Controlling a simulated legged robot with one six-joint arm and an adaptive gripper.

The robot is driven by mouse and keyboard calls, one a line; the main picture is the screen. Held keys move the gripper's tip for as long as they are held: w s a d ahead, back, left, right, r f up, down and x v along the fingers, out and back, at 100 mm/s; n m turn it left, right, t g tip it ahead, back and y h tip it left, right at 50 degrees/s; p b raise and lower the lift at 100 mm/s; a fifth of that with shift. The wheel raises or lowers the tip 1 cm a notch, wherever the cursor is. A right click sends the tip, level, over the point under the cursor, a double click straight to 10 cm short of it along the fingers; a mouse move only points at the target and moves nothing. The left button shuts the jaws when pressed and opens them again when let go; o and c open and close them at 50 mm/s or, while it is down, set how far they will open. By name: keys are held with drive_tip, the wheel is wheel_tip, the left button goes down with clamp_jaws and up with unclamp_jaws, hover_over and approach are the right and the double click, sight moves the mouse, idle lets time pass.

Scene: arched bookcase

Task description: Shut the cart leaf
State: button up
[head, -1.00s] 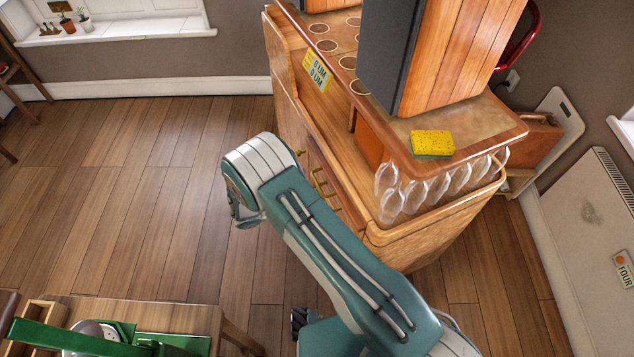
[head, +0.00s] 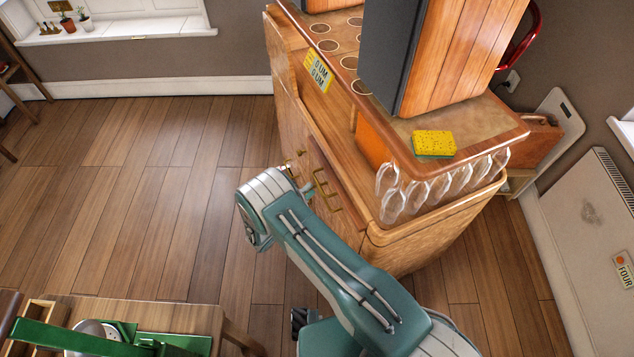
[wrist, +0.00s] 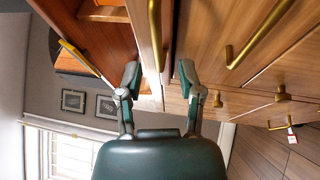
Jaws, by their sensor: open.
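The wooden cart (head: 420,240) stands right of centre in the head view, with brass handles (head: 325,190) on its side. A door-like leaf (head: 322,160) appears to stand slightly out from that side; how far is unclear. In the wrist view, a wooden panel edge (wrist: 166,50) with a brass handle (wrist: 155,35) lies ahead, between the lines of my fingers. A reddish-brown cart interior (wrist: 100,38) shows left of it. My gripper (wrist: 158,75) is open, its fingertips apart near that edge; contact cannot be told. In the head view my forearm hides the gripper.
A yellow sponge (head: 434,143) and a tall wooden box (head: 440,60) sit on the cart top, with hanging glasses (head: 440,185) below its edge. A low table (head: 150,310) with green items stands at the lower left. The floor (head: 150,190) left of the cart is clear.

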sight(318, 183)
drive_tip(key=x, duration=0.4)
clamp_jaws()
drive_tip(key=shift+w+d, duration=0.2)
drive_tip(key=shift+d, duration=0.4)
drive_tip(key=shift+w+d, duration=0.2)
drive_tip(key=shift+d, duration=0.35)
drive_tip(key=shift+c, duration=0.3)
unclamp_jaws()
drive_tip(key=shift+f, duration=0.1)
drive_tip(key=shift+o, duration=0.3)
drive_tip(key=shift+w+d, duration=0.1)
drive_tip(key=shift+d, duration=0.05)
